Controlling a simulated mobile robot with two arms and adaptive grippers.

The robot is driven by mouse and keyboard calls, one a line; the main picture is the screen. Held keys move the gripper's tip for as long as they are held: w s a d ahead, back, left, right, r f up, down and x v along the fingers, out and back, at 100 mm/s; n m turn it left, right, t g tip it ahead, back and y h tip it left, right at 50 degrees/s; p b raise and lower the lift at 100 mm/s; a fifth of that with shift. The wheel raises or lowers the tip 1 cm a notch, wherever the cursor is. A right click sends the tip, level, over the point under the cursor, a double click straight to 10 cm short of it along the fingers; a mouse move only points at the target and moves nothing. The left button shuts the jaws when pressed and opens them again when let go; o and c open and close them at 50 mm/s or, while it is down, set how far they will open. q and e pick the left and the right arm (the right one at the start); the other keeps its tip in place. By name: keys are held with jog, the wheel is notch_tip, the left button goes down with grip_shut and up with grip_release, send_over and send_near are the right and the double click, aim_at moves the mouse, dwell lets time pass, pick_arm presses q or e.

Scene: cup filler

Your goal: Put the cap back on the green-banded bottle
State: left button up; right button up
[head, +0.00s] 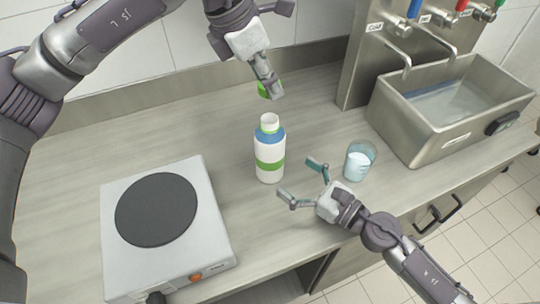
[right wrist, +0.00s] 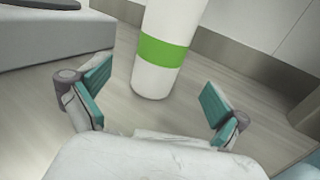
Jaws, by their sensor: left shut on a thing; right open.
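The green-banded bottle (head: 269,150) stands upright and uncapped on the counter in the head view, white with a blue shoulder and a green band. Its lower part and green band also show in the right wrist view (right wrist: 163,50). My left gripper (head: 271,88) is shut on the green cap (head: 263,90), which is partly hidden by the fingers and held above the bottle's mouth, apart from it. My right gripper (head: 300,183) is open, low over the counter at the bottle's right front. In the right wrist view the bottle stands beyond the open fingers, not touched.
A glass (head: 359,160) with pale liquid stands just right of the bottle, close to my right gripper. A hot plate (head: 215,232) sits at the left front. A steel sink (head: 437,137) with taps is at the right. Bare counter (head: 205,125) lies left of the bottle.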

aim_at(271, 118)
jog(key=x, duration=0.8)
jog(key=shift+w, duration=0.15)
jog(key=shift+c, duration=0.2)
jog(key=c, duration=1.7)
pick_arm(q)
jog(key=shift+f, duration=2.5)
pick_arm(e)
jog(key=shift+c, duration=0.2)
pick_arm(q)
jog(key=shift+f, duration=0.1)
jog(key=shift+f, duration=0.8)
jog(key=shift+f, duration=0.55)
